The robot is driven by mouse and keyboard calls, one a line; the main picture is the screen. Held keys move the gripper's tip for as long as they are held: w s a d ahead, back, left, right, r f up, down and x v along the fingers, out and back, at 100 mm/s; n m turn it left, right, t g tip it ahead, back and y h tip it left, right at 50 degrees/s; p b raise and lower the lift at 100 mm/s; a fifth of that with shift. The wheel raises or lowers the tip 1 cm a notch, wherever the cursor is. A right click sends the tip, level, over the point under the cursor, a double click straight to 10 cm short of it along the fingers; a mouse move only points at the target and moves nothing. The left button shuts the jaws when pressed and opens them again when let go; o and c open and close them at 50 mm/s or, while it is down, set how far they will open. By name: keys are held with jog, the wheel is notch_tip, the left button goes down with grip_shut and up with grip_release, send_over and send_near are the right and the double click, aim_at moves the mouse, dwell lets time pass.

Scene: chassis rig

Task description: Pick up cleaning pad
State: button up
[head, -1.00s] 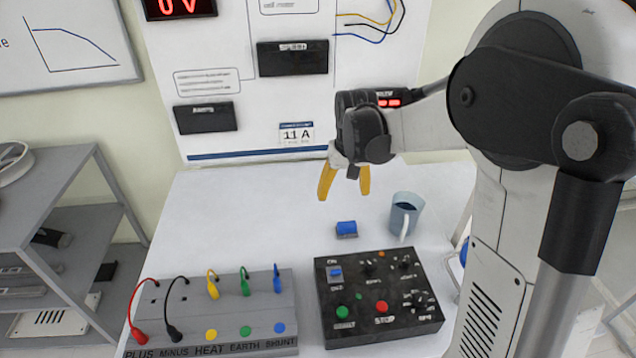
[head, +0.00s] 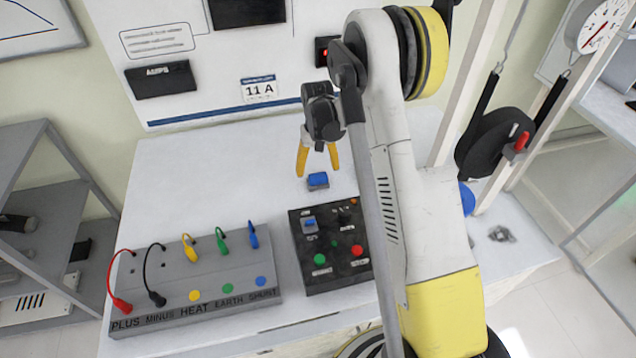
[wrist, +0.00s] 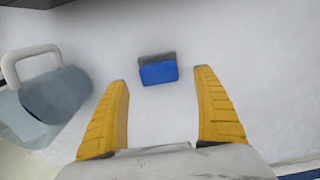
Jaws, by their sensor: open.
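The cleaning pad, a small block with a blue face and a grey side (head: 318,181), lies on the white table behind the black control box. It also shows in the wrist view (wrist: 158,70), beyond the fingertips and roughly centred between them. My gripper (head: 317,175) has two yellow fingers and points down above the table, close over the pad. In the wrist view my gripper (wrist: 162,75) is open, with nothing between its fingers. The remaining gap to the pad is hard to judge.
A blue-grey mug (wrist: 55,100) stands to one side of the pad; my arm hides it in the head view. The black control box (head: 330,246) and the grey socket block (head: 196,285) with plugs stand in front. The table (head: 200,190) is clear left of the pad.

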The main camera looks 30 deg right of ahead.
aim_at(318, 175)
notch_tip(318, 175, down, 5)
jog(key=shift+r+b, duration=0.2)
jog(key=shift+b, duration=0.75)
jog(key=shift+s+r, duration=0.1)
jog(key=shift+r, duration=0.05)
jog(key=shift+c, duration=0.3)
jog(key=c, duration=1.2)
notch_tip(318, 175, up, 10)
jog(key=p, duration=0.3)
jog(key=shift+p, duration=0.4)
